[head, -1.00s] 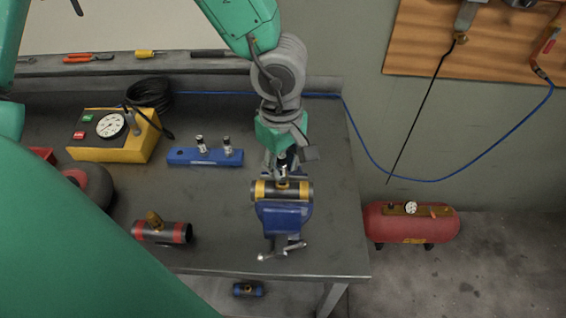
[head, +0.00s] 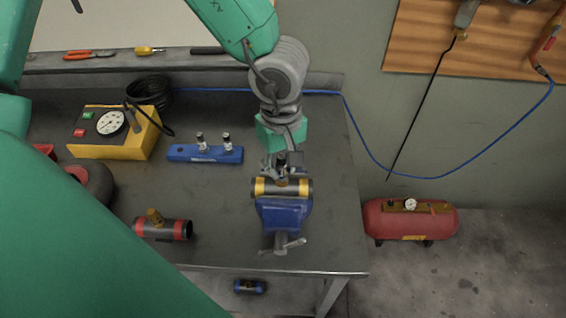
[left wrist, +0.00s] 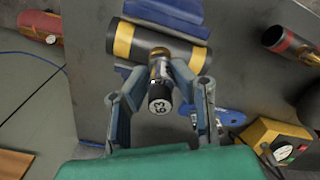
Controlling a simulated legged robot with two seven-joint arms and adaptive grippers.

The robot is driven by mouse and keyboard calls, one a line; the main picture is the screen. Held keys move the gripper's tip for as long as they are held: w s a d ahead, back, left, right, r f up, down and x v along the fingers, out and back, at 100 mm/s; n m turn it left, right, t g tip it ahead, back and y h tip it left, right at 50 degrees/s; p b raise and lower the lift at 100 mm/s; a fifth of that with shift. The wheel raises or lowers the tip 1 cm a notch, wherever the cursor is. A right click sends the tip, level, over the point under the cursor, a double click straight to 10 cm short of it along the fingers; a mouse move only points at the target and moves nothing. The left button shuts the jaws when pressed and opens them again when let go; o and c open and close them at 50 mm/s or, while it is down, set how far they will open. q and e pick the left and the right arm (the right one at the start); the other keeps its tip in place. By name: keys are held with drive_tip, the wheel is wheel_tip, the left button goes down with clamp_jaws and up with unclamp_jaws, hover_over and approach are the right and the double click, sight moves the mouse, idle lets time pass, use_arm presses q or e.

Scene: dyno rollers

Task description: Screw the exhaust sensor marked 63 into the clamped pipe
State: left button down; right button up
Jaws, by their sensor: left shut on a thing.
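The exhaust sensor marked 63 (left wrist: 159,98) has a black cap with a white number and a metal body. It stands at the pipe's brass fitting (head: 282,182); its lower end is hidden, so I cannot tell how deep it sits. The clamped pipe (head: 300,188) is dark with yellow bands, lying across the blue vise (head: 283,213); it also shows in the left wrist view (left wrist: 150,45). My left gripper (head: 281,168) is shut on the sensor just above the pipe, its fingers on either side of the body in the left wrist view (left wrist: 162,73). My right gripper is not in view.
A blue rack (head: 205,154) holds two more sensors. A red-banded pipe (head: 163,229) lies left of the vise. A yellow gauge box (head: 115,135) stands farther left. A blue-banded pipe (head: 250,286) lies below the bench. A red air tank (head: 411,220) is right of the bench.

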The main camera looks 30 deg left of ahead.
use_arm(q)
drive_tip(key=m, duration=0.5)
drive_tip(key=shift+m, duration=0.4)
drive_tip(key=m, duration=0.4)
drive_tip(key=shift+m, duration=0.4)
drive_tip(key=m, duration=1.1)
drive_tip(key=shift+w+m, duration=0.1)
drive_tip(key=shift+m, duration=0.3)
drive_tip(key=c, duration=1.3)
unclamp_jaws()
